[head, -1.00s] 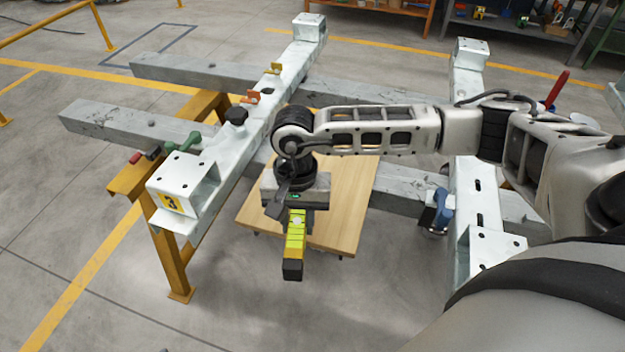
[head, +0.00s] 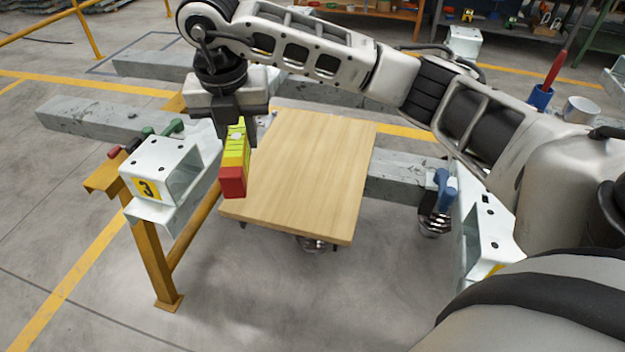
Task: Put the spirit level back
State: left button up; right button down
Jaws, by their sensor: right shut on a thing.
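The spirit level (head: 237,150) is a yellow-green bar whose near end is red. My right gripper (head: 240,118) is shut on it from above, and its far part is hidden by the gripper. The level hangs in front of the left edge of the wooden board (head: 310,180), just right of the white end block marked 3 (head: 158,165). I cannot tell how high it is above the board. My left gripper is not in view.
Grey beams (head: 110,118) cross on a yellow stand (head: 155,255). A white rail with a blue clamp handle (head: 442,188) stands at right. A blue cup with a red-handled tool (head: 541,96) stands behind my right arm. Shelves line the back.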

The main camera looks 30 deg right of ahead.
jog(key=m, duration=0.1)
jog(key=r+m, duration=0.1)
jog(key=m, duration=0.1)
jog(key=shift+w+a, duration=0.15)
jog(key=shift+w, duration=0.05)
jog(key=shift+m, duration=0.4)
jog(key=d+f, duration=0.3)
jog(key=d, duration=0.1)
jog(key=s+d+f, duration=0.1)
jog(key=d+f, duration=0.1)
jog(key=d, duration=0.2)
jog(key=d+f, duration=0.3)
jog(key=d, duration=0.2)
jog(key=shift+s+f, duration=0.15)
jog(key=shift+f, duration=0.15)
jog(key=f, duration=0.1)
jog(key=d+f, duration=0.1)
jog(key=f, duration=0.1)
jog(key=shift+f, duration=0.6)
